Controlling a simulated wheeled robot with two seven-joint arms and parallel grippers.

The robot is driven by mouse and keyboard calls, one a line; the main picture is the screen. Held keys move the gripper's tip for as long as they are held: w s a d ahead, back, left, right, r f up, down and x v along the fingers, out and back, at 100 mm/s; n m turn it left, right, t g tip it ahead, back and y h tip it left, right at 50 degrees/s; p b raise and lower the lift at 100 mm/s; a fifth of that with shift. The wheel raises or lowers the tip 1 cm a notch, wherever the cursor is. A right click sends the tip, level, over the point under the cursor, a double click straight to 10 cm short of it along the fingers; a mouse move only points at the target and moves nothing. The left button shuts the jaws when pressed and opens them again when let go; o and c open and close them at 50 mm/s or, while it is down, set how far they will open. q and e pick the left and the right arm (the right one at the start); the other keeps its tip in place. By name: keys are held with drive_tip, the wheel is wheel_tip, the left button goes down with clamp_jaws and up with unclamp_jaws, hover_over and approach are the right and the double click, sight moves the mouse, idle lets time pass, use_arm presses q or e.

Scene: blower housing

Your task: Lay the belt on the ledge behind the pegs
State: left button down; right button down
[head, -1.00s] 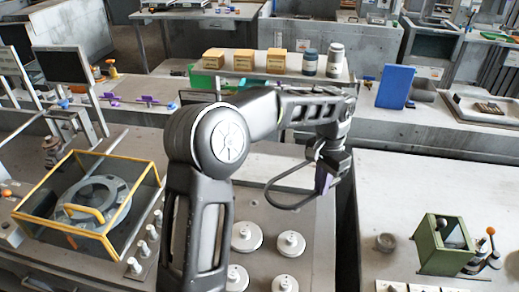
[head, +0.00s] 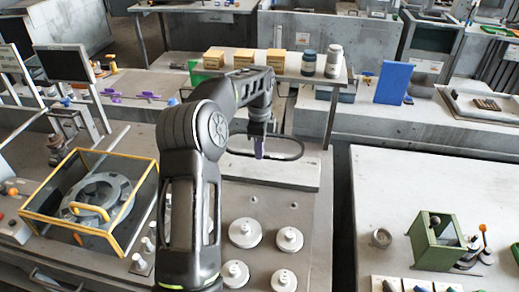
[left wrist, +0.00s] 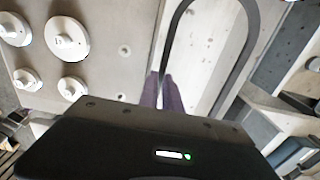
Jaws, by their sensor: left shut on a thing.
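The belt (head: 301,151) is a dark, thin loop. My left gripper (head: 259,154), with purple fingers, is shut on its near side, and the loop spreads out to both sides and behind the fingers. In the left wrist view the belt (left wrist: 252,40) reaches away from the fingers (left wrist: 163,80) over a pale strip. This pale ledge (head: 300,178) lies beneath the belt, behind the round white pegs (head: 245,232). The belt seems to be just above or on the ledge; I cannot tell which. My right gripper is not in view.
A yellow-framed clear box (head: 92,205) stands at the left. Behind the ledge is a raised shelf with yellow boxes (head: 243,57) and jars (head: 334,61). A green holder (head: 436,240) stands on the right table, across a gap.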

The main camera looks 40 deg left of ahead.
sight(259, 176)
use_arm(q)
drive_tip(key=shift+f, duration=0.1)
drive_tip(key=shift+f, duration=0.85)
wheel_tip(259, 176, down, 3)
drive_tip(key=shift+r, duration=0.1)
drive_tip(key=shift+f+b, duration=0.6)
drive_tip(key=shift+f, duration=0.35)
drive_tip(key=shift+a+f+b, duration=0.1)
drive_tip(key=shift+f+b, duration=0.2)
drive_tip(key=shift+f, duration=0.4)
idle(0.6)
drive_tip(key=c, duration=1.5)
unclamp_jaws()
